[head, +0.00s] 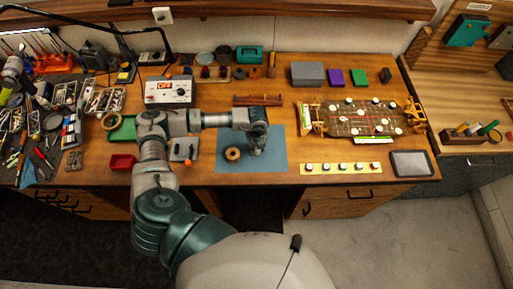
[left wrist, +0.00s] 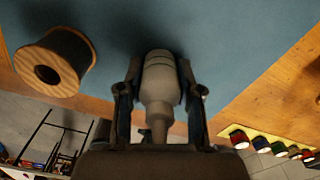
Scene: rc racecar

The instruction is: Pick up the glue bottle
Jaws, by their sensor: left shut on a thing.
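The glue bottle (left wrist: 160,82) is pale grey-white with a tapering nozzle, seen in the left wrist view. It sits between the two fingers of my left gripper (head: 257,146), which is shut on it. In the head view the gripper is over the blue mat (head: 280,160) and mostly hides the bottle. Whether the bottle touches the mat is hard to tell. My right gripper is not in view.
A wooden spool (head: 232,154) stands on the mat just left of the gripper; it also shows in the left wrist view (left wrist: 55,62). A yellow strip (head: 341,168) with several small pots and a racecar chassis (head: 355,120) are to the right. A power supply (head: 169,92) stands at the back left.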

